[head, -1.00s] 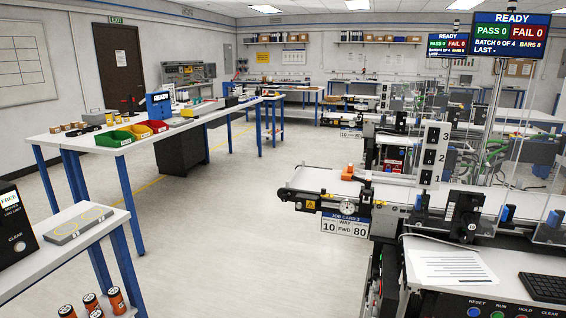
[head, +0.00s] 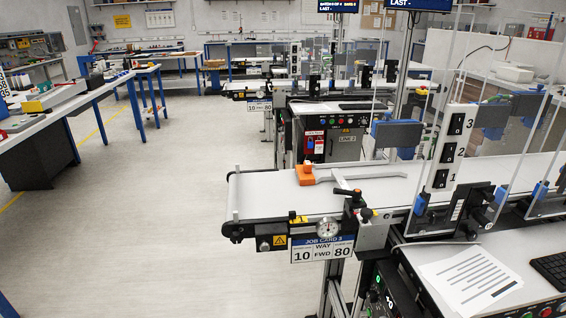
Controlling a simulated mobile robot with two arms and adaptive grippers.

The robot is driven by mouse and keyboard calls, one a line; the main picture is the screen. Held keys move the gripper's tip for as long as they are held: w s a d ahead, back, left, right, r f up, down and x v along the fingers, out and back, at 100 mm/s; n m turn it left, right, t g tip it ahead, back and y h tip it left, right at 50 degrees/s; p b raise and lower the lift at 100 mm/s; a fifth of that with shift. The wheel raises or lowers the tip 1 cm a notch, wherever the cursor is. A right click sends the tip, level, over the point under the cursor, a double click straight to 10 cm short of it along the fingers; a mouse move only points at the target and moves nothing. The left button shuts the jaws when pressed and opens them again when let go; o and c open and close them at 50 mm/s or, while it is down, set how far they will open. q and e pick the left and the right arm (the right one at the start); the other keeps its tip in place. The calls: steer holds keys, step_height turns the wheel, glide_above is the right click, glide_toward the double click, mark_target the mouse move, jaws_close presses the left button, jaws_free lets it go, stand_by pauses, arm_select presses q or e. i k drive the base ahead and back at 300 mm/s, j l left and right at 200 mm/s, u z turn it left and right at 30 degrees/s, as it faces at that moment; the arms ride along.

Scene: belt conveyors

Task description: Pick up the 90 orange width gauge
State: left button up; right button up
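An orange block-like piece (head: 306,174) lies on the near conveyor's white belt (head: 268,196), close to its far edge. It looks like an orange width gauge, but no number is readable on it. A pale grey bar (head: 358,173) runs to the right from beside it; I cannot tell whether the two are joined. Neither of my grippers is in view, and nothing is seen touching the orange piece.
A black clamp lever (head: 349,194) and dial (head: 327,229) sit at the belt's near edge, above a job card (head: 322,249) reading 10 and 80. Clear panels and a numbered post (head: 449,148) stand to the right. The floor (head: 150,215) at left is free.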

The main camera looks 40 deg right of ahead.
mark_target(305, 177)
steer(key=i+j+z, duration=0.15)
steer(key=i+z, duration=0.35)
steer(key=i+j+z, duration=0.3)
steer(key=i+z, duration=0.15)
